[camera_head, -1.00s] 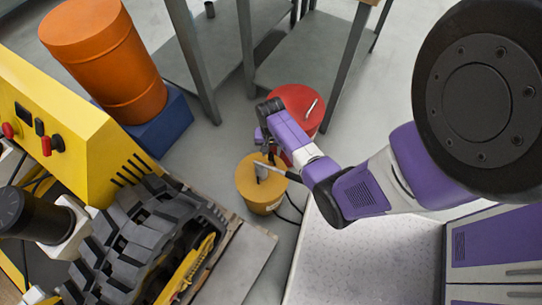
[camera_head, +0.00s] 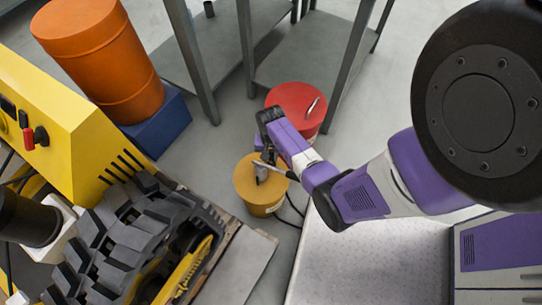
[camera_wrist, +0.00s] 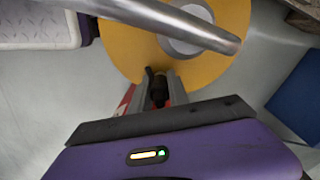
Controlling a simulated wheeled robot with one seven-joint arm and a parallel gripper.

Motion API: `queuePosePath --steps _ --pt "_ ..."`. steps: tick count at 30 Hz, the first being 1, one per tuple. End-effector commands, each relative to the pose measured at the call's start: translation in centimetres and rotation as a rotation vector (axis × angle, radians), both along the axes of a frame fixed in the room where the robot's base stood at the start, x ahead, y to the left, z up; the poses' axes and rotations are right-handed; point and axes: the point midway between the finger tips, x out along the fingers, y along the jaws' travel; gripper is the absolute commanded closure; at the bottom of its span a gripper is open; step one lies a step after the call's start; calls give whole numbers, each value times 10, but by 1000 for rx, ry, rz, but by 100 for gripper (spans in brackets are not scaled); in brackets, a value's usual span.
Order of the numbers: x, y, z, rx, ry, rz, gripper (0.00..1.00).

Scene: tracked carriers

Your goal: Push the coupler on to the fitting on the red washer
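The red washer (camera_head: 296,102) is a round red tub with a silver handle on top, partly behind my arm in the head view. A strip of red also shows beside the fingers in the wrist view. My gripper (camera_wrist: 159,90) is between the red washer and a yellow tub (camera_head: 247,186). Its fingers appear closed around a small dark piece (camera_wrist: 159,88), likely the coupler. The fitting cannot be made out. A metal rod (camera_wrist: 185,24) crosses a grey cylinder on the yellow tub (camera_wrist: 120,50), just beyond the fingers.
A tracked carrier (camera_head: 122,240) and a yellow machine (camera_head: 75,125) stand at the left. An orange drum (camera_head: 100,60) stands on a blue base (camera_head: 160,125). Grey shelving (camera_head: 300,55) is behind the red washer. A dark hose lies by the yellow tub.

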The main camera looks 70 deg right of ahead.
Motion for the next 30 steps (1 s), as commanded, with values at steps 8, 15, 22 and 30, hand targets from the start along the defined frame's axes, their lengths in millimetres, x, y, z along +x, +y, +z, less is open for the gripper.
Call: queuePosePath --steps 8,15,22,30 --pt "0 0 1 0 0 0 100" --pt "0 0 9 0 0 0 100" --pt "0 0 16 0 0 0 100" --pt "0 0 24 0 0 1 100"
